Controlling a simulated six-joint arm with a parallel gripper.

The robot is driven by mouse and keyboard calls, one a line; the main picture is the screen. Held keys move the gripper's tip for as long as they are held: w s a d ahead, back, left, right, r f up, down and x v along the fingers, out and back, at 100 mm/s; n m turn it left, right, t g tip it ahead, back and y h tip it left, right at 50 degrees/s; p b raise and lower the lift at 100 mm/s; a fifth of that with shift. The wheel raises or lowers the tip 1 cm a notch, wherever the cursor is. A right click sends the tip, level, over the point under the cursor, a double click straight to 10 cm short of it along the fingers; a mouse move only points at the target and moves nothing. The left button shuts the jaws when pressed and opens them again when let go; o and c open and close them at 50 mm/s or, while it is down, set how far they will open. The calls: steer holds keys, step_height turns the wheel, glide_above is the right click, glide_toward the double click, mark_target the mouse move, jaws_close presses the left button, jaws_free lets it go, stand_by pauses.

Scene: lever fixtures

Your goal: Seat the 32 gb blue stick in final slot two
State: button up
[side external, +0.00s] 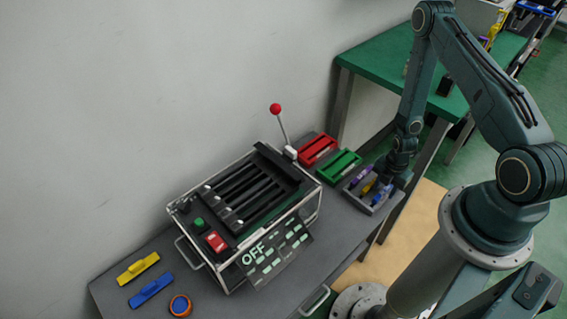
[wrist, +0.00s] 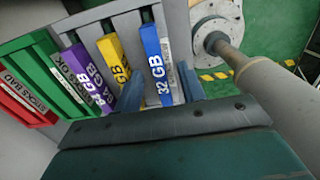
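The blue stick (wrist: 156,68), marked 32 GB, stands in a grey tray (wrist: 88,15) at the right end of a row. My gripper (wrist: 160,88) is over it in the wrist view, with one bluish-grey finger on each side, apparently apart from it. In the side view my gripper (side external: 390,172) is low over the tray and partly hides the blue stick (side external: 384,192). The slotted fixture (side external: 245,190) has several dark parallel slots and a lever with a red knob (side external: 275,108). I cannot tell which slot is final slot two.
A purple stick (wrist: 88,78) and a yellow stick (wrist: 113,58) stand left of the blue one. Green (side external: 337,165) and red (side external: 316,150) bins lie between tray and fixture. The fixture's panel (side external: 272,254) reads OFF.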

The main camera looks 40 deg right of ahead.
steer(key=shift+f, duration=0.25)
stand_by(0.5)
jaws_close()
